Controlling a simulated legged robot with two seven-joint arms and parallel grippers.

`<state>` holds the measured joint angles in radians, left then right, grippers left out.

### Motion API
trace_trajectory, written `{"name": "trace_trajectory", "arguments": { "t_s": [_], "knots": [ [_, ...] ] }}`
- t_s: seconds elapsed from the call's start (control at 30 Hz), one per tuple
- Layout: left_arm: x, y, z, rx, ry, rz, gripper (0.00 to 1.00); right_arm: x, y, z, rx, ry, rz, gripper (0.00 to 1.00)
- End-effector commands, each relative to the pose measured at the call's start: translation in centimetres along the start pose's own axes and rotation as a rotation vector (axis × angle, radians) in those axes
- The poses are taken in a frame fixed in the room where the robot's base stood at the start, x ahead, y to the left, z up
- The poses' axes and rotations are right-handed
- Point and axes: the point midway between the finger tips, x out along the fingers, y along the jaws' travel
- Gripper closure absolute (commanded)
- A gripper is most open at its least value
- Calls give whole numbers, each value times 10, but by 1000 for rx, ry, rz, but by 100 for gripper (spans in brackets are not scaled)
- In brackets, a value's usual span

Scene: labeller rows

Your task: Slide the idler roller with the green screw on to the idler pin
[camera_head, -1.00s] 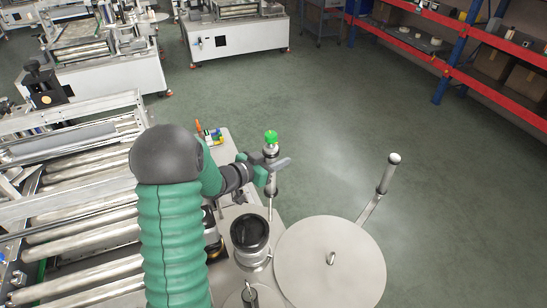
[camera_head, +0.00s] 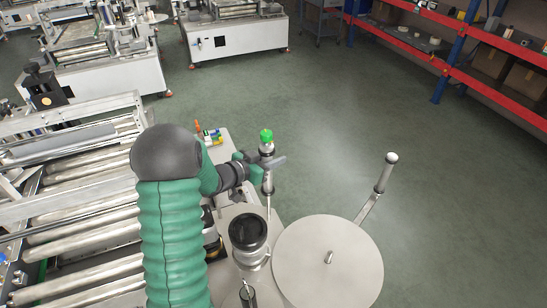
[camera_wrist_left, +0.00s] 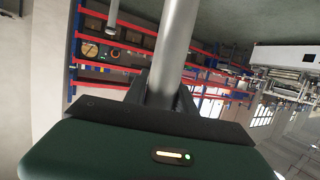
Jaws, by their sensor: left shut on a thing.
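The idler roller (camera_head: 267,182) is a slim grey metal cylinder with a bright green screw (camera_head: 266,136) on its top end. My left gripper (camera_head: 265,161) is shut around its upper part and holds it nearly upright. In the left wrist view the roller (camera_wrist_left: 175,42) runs up between the two dark fingers (camera_wrist_left: 162,92). A thin metal pin (camera_head: 269,205) shows just below the roller, in line with it, above the machine plate. I cannot tell whether the roller's lower end is around the pin or only above it. My right gripper is not in view.
A black-topped cylinder (camera_head: 247,229) and a large round metal disc (camera_head: 345,272) stand close in front. An angled arm with a roller (camera_head: 386,172) rises at the right. Small coloured items (camera_head: 210,136) lie behind my arm. Machine rollers (camera_head: 80,235) fill the left.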

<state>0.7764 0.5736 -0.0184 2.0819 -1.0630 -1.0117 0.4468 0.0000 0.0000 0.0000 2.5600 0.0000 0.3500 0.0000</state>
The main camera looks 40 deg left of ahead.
Motion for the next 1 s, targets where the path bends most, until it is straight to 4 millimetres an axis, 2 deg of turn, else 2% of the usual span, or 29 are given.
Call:
{"name": "trace_trajectory", "arguments": {
  "t_s": [0.67, 1.0],
  "knots": [
    [0, 0, 0, 0, 2, -1, 100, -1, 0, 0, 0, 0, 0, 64],
    [3, 0, 8, -1, 2, -1, 100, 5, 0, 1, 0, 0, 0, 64]
  ]
}}
